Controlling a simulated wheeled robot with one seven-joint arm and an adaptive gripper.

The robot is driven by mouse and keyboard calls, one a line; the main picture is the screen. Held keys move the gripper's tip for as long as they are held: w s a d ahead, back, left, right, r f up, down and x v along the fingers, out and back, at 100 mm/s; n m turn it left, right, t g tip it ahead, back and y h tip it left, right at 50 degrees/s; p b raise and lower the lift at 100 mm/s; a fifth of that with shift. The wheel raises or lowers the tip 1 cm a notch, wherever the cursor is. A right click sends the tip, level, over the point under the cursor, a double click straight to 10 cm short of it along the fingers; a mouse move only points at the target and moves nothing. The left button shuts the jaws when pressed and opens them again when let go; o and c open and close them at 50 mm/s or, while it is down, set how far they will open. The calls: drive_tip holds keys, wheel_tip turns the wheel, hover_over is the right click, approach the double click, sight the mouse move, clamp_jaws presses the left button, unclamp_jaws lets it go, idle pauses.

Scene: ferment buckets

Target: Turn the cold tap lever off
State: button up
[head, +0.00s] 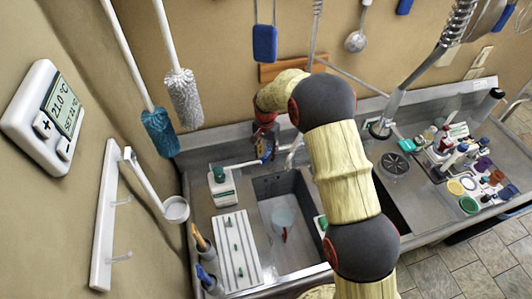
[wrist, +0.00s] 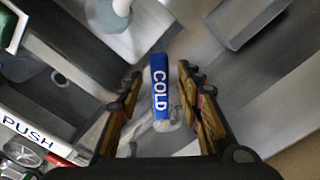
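The cold tap lever (wrist: 160,88) is blue with white "COLD" lettering. In the wrist view it lies lengthwise between the two fingers of my gripper (wrist: 159,76). Gaps show on both sides, so the gripper is open around the lever and not closed on it. In the head view my gripper (head: 266,143) reaches down at the back of the sink, beside the tap. A small bit of blue shows there, with the rest of the lever hidden by the gripper. I cannot tell the lever's exact angle.
The sink basin (head: 290,225) holds a clear container. A white ribbed rack (head: 236,250) lies on the left counter. Bottles and coloured lids crowd the right counter. Brushes hang on the wall.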

drive_tip(key=shift+c, duration=1.4)
clamp_jaws()
